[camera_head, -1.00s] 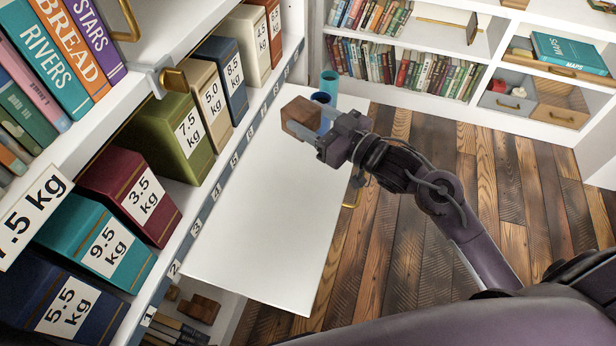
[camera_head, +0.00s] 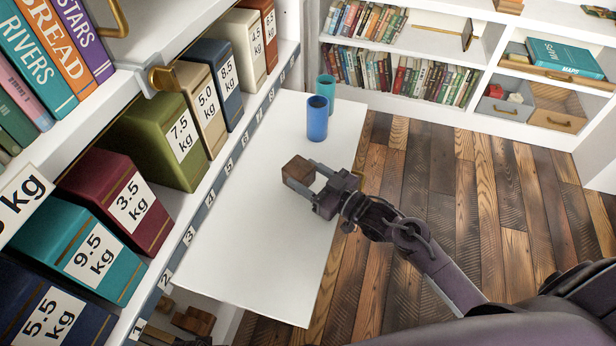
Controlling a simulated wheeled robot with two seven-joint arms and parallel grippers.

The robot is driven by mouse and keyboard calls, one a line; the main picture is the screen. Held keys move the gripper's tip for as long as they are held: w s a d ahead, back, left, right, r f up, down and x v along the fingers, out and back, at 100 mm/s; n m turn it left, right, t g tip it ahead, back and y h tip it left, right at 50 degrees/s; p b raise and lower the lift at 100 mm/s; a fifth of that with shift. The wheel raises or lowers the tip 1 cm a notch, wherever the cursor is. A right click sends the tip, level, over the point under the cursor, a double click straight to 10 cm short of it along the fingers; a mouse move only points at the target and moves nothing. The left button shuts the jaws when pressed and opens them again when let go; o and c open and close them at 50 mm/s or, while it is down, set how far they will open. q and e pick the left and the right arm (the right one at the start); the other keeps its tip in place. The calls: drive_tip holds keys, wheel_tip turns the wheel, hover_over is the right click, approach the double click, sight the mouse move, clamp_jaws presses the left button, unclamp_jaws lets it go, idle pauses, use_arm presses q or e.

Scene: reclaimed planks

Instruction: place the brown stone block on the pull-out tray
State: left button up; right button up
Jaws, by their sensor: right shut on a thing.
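The brown stone block (camera_head: 297,171) is a small brown cube over the middle of the white pull-out tray (camera_head: 250,240). My right gripper (camera_head: 312,178) reaches in from the right and is shut on the block. The block looks low over the tray, but I cannot tell whether it touches the surface. My left gripper is not in view.
A blue cup (camera_head: 317,118) and a teal cup (camera_head: 326,88) stand at the tray's far end. Labelled weight boxes, such as the green one (camera_head: 165,140), line the shelf at left. The tray's near part is clear. Bookshelves (camera_head: 400,75) stand behind.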

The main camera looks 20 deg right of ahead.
idle(0.3)
drive_tip(key=o, duration=0.9)
drive_tip(key=shift+f, duration=0.15)
drive_tip(key=o, duration=0.5)
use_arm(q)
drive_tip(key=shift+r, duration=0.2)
use_arm(e)
drive_tip(key=shift+r, duration=0.2)
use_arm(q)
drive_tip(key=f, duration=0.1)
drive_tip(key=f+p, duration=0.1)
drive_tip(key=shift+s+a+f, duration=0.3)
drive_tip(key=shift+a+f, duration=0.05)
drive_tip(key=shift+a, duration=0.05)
use_arm(e)
drive_tip(key=v, duration=1.2)
